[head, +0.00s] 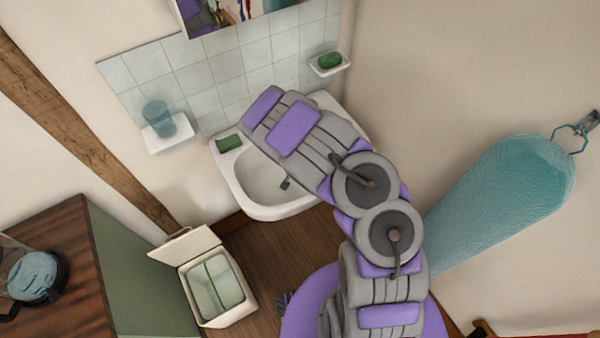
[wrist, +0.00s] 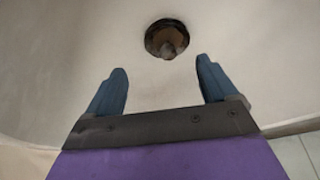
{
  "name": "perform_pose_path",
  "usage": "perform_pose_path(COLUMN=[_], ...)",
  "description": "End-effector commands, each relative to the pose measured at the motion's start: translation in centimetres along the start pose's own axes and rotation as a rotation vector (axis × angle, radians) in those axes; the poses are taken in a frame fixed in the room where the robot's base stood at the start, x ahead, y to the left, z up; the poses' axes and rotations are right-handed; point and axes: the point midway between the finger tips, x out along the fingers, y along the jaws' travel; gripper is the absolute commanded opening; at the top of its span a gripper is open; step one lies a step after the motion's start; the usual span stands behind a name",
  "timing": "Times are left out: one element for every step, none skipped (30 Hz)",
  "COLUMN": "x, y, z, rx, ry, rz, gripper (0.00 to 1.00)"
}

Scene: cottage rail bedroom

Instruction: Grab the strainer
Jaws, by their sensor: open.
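The strainer (wrist: 167,40) looks like a small dark round piece with a brownish inside and a pale knob in its middle. It sits in the drain of the white sink basin (head: 255,180). In the head view a small dark spot (head: 286,184) shows in the basin; I cannot tell if it is the strainer. In the wrist view my gripper (wrist: 160,66) is open and empty, its two blue fingers apart. The strainer appears just beyond the fingertips, between their lines and a little nearer the right finger.
A green block (head: 229,142) lies on the sink's left rim. A cup (head: 158,119) stands on a small wall shelf at left, and green soap (head: 330,60) lies in a dish above right. An open bin (head: 250,305) stands below the sink. A teal towel (head: 510,190) hangs at right.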

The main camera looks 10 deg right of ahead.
Motion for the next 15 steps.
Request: perform_pose_path(x=[0.8,1.0,1.2,1.3,1.4,1.5,1.6,1.8,2.0,2.3,2.7,3.2,3.7,4.2,4.7], y=[0.0,-0.1,-0.2,-0.3,-0.3,-0.3,-0.3,-0.3,-0.2,-0.2,-0.2,-0.2,-0.2,-0.3,-0.4], z=[0.0,0.0,0.0,0.0,0.0,0.0,-0.1,-0.1,-0.1,-0.2,-0.2,-0.2,-0.2,-0.2,-0.3], rx=[0.0,-0.001,-0.002,-0.002,-0.002,-0.001,-0.001,0.0,0.001,0.001,0.001,0.002,0.002,0.002,0.001], ry=[0.0,0.001,0.002,0.003,0.004,0.004,0.004,0.003,0.003,0.002,0.002,0.001,-0.001,-0.002,-0.002], rz=[0.001,0.001,0.001,0.0,0.0,-0.001,-0.001,-0.001,-0.002,-0.003,-0.002,-0.003,-0.004,-0.005,-0.007], gripper=[0.86,0.86,0.86,0.86,0.86,0.86,0.86,0.86,0.86,0.86,0.86,0.86,0.86,0.86,0.86])
